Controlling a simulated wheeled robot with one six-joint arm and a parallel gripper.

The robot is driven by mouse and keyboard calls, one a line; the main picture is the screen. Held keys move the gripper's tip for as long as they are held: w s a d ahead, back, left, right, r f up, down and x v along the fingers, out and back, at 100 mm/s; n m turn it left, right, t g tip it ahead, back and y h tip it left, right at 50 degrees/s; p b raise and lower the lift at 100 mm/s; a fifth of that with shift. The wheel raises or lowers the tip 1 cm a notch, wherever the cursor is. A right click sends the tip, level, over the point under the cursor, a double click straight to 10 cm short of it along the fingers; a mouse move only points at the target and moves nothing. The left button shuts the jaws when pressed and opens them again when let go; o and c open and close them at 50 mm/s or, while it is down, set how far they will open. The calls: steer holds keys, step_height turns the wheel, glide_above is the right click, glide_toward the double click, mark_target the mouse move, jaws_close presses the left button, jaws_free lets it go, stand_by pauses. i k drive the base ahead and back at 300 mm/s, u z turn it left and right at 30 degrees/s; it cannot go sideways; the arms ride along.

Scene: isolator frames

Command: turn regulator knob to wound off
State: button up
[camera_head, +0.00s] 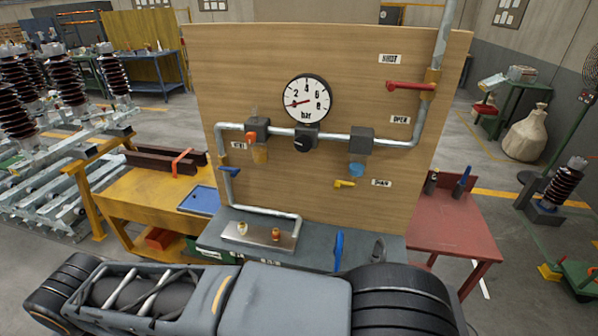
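The regulator knob (302,144) is a small black knob on the pipe at the middle of the wooden panel, just under the round gauge. A pale mark shows on its face; its exact turn is too small to read. The gauge (307,100) is marked in bar, and its red needle points left, near the low end. My gripper does not show in this view. Grey and black parts of my own body fill the bottom of the picture, below the panel and apart from the knob.
A red lever (410,86) lies about level between the SHUT label (389,59) and the OPEN label (400,119). A yellow lever (345,184) and blue lever (230,171) sit lower. Brass fittings (276,233) stand on the bench. The space before the knob looks clear.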

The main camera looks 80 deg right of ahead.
mark_target(301, 143)
steer(key=z, duration=4.7)
steer(key=k, duration=1.25)
steer(key=u, duration=1.4)
steer(key=i, duration=0.5)
